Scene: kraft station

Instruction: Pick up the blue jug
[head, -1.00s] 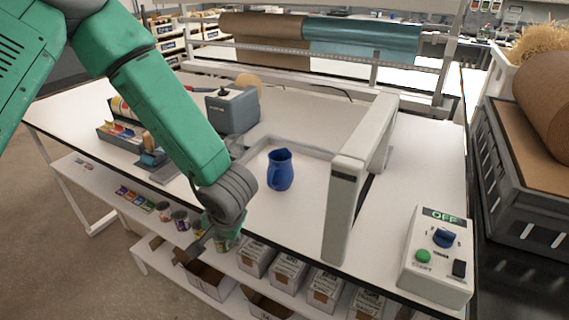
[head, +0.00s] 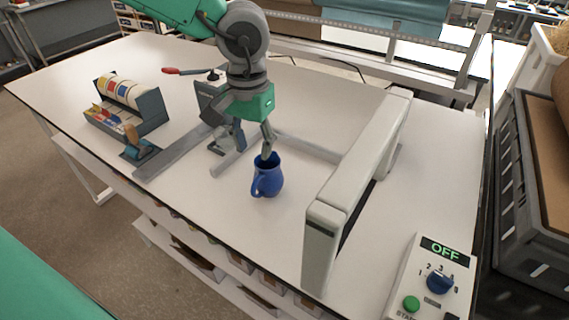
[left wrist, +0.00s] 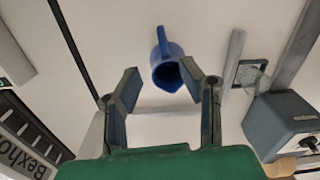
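The blue jug (head: 268,180) stands upright on the white bench, its handle toward the front left in the head view. In the left wrist view the jug (left wrist: 168,72) shows from above, with its dark mouth toward me and its handle pointing up the picture. My left gripper (head: 253,150) is open and empty, above and slightly behind the jug. One finger overlaps the jug's rim in the head view; I cannot tell whether it touches. In the left wrist view the jug lies beyond the gap between the spread fingertips (left wrist: 158,72). My right gripper is not in view.
A grey-white arch frame (head: 345,200) stands right of the jug. A control box (head: 430,285) reading OFF is at the front right. A tape dispenser (head: 130,105) is at the left, and a grey device with a red-handled lever (head: 185,71) is behind my gripper.

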